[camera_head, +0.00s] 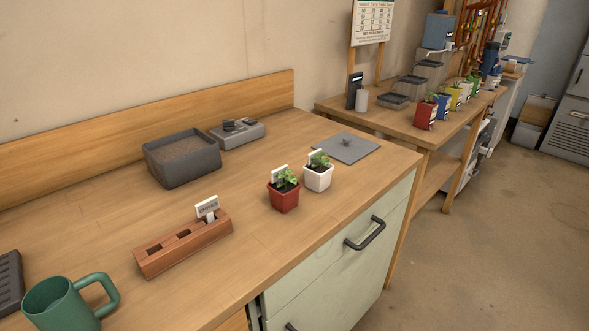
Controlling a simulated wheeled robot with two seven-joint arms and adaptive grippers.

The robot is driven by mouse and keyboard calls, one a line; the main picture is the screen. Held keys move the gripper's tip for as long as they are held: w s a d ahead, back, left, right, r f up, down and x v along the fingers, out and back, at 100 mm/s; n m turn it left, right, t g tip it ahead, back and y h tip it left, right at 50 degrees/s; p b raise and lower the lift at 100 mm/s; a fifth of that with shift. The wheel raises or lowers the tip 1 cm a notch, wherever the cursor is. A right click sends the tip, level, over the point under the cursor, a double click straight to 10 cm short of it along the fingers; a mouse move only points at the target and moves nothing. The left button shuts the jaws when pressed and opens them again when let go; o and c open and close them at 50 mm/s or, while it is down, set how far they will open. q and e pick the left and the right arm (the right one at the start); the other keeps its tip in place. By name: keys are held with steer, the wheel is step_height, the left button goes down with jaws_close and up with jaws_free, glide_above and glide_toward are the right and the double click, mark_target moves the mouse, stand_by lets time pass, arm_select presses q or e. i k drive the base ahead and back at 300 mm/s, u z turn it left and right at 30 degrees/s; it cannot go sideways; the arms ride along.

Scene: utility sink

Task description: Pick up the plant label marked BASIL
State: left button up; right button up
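A white plant label (208,206) with dark lettering stands in the right-hand slot of a reddish wooden block (165,257); its text is too small to read surely. Two other slots in the block look empty. A second white label (279,173) stands in a small red pot (284,199) with a green seedling. A third label (316,156) stands in a white pot (318,180) with a seedling, partly behind leaves. I cannot tell which label reads BASIL. Neither of my grippers is in view.
A green mug (62,305) stands at the front left of the wooden worktop. A dark soil tray (183,166), a grey device (238,133) and a flat grey mat (346,147) lie farther back. Coloured pots stand on another bench (396,122). Worktop around the wooden block is mostly clear.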

mark_target(310, 160)
steer(key=z, duration=0.65)
steer(key=i, duration=1.35)
steer(key=u, duration=1)
